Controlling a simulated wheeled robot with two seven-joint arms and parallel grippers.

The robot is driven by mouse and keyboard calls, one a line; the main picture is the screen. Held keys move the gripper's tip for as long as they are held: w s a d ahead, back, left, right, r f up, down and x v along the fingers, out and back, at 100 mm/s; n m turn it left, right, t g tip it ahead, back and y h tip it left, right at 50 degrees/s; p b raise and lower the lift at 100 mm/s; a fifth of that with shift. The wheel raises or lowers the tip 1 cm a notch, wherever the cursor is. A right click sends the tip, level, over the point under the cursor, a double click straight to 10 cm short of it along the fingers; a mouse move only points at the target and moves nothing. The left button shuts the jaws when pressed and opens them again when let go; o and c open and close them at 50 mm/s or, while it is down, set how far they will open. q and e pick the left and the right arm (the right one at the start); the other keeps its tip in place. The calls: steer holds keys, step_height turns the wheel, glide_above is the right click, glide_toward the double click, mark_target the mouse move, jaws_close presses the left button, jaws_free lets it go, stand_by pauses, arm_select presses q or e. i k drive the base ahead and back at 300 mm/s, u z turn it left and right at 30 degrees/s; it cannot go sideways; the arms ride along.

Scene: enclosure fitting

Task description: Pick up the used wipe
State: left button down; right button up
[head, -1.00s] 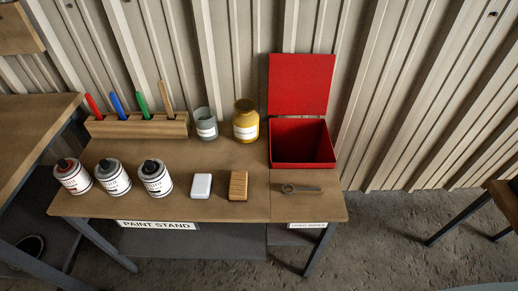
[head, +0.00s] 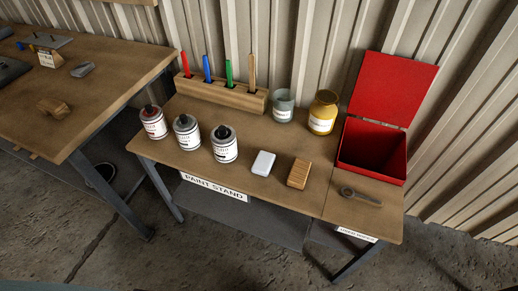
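I cannot make out a thing that is plainly a used wipe. A small brown lumpy object (head: 55,107) lies on the left table, and a small grey object (head: 83,70) lies farther back there; I cannot tell what either is. A white block (head: 263,163) and a ridged wooden block (head: 299,174) lie on the paint stand (head: 200,160). The red box (head: 408,165) stands at the stand's right end with its lid raised; its inside is dark. Neither of my grippers is in view.
Behind are a wooden marker holder (head: 220,93), a grey jar (head: 283,105) and a yellow jar (head: 322,112). A grey tool (head: 360,196) lies before the box. The left table (head: 100,95) adjoins; corrugated wall behind.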

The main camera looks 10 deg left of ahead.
mark_target(80, 70)
steer(key=u, duration=2.35)
steer(key=i, duration=1.8)
steer(key=z, duration=0.55)
